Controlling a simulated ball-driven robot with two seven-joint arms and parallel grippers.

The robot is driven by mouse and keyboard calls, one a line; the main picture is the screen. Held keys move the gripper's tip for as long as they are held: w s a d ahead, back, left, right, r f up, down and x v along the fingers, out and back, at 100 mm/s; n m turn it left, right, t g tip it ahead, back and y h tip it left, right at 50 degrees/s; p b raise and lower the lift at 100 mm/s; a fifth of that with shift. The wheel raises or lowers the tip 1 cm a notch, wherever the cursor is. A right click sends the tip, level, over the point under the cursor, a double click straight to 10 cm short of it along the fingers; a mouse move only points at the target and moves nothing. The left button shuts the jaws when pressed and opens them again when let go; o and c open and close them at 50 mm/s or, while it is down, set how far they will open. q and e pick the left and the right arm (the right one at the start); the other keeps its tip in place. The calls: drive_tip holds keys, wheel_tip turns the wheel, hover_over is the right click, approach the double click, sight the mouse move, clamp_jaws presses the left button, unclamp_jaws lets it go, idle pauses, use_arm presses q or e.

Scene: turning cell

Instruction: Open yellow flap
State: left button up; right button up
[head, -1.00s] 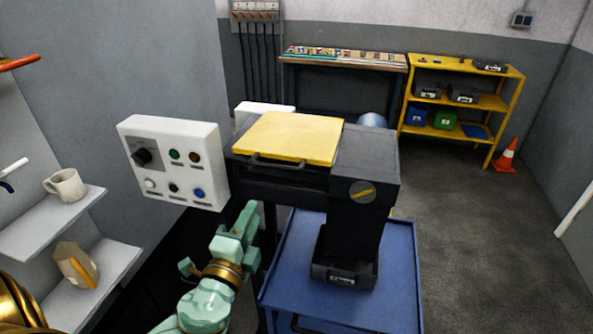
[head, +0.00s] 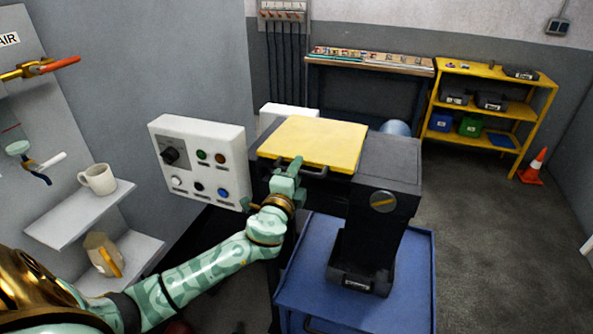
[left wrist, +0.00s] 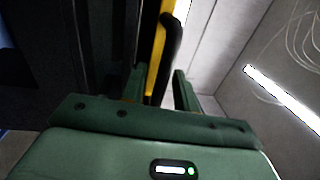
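The yellow flap (head: 315,143) lies flat and shut on top of the dark machine (head: 385,175). A dark bar handle (head: 313,174) runs along its front edge. My green left gripper (head: 287,178) is at the left end of this handle in the head view. In the left wrist view, the fingers of my left gripper (left wrist: 162,88) are apart. The black handle (left wrist: 172,45) and the flap's yellow edge (left wrist: 157,55) show just beyond and between the fingertips. I cannot tell whether they touch. My right gripper is in neither view.
A white control panel (head: 202,160) with a knob and buttons stands close left of my left gripper. A blue cart (head: 405,270) is below the machine, with a dark bin (head: 357,275). Wall shelves with a mug (head: 98,180) are at the left.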

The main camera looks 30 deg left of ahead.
use_arm(q)
clamp_jaws()
